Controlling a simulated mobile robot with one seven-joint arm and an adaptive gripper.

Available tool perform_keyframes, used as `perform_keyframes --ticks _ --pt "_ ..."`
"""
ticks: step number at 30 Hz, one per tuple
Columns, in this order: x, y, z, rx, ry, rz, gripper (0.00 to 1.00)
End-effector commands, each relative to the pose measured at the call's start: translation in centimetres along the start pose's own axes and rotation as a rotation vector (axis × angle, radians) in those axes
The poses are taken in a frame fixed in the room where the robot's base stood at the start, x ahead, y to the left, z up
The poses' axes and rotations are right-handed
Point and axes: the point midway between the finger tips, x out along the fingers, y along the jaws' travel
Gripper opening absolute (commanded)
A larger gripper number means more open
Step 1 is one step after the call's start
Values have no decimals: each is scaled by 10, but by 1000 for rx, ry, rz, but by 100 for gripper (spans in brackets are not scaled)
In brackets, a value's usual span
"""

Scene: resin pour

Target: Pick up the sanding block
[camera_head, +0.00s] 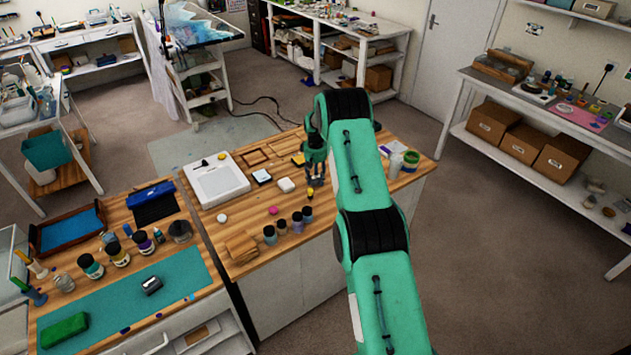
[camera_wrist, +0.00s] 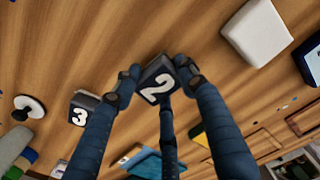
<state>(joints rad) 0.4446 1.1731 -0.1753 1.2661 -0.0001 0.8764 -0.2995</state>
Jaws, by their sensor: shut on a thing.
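My gripper (camera_head: 316,183) is low over the middle workbench, left of my arm, in the head view. In the wrist view, my gripper's fingers (camera_wrist: 152,84) are closed around a dark block marked with a white 2 (camera_wrist: 158,88). No label shows whether this is the sanding block. The wood surface is behind it; I cannot tell how far it is from the wood. A similar dark block marked 3 (camera_wrist: 82,113) lies to its left in the wrist view. The fingers and arm hide part of the bench.
A white block (camera_head: 286,185) lies just left of my gripper; it also shows in the wrist view (camera_wrist: 257,32). A yellow and dark piece (camera_head: 298,159) lies behind it. Several small jars (camera_head: 297,223) stand towards the bench's front. A white tray (camera_head: 216,180) is farther left.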

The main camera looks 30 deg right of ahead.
Motion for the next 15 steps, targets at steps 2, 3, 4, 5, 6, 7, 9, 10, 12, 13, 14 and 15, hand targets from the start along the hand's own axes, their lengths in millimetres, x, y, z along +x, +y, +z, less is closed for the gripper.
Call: perform_keyframes --ticks 2,3,4,5,6,7,9,10,12,13,14,15 --pt "-9 0 0 0 1 0 15" --pt "-14 0 0 0 0 0 15" --pt "-19 0 0 0 1 0 15" --pt "-23 0 0 0 1 0 15" --pt "-29 0 -1 0 1 0 15" --pt "-34 0 -1 0 2 1 15" --pt "-45 0 -1 0 2 0 15" --pt "-49 0 0 0 1 0 15" --pt "-59 0 0 0 1 0 15" --pt "-63 0 0 0 1 0 15" --pt "-66 0 0 0 1 0 15" --pt "-71 0 0 0 0 0 15"
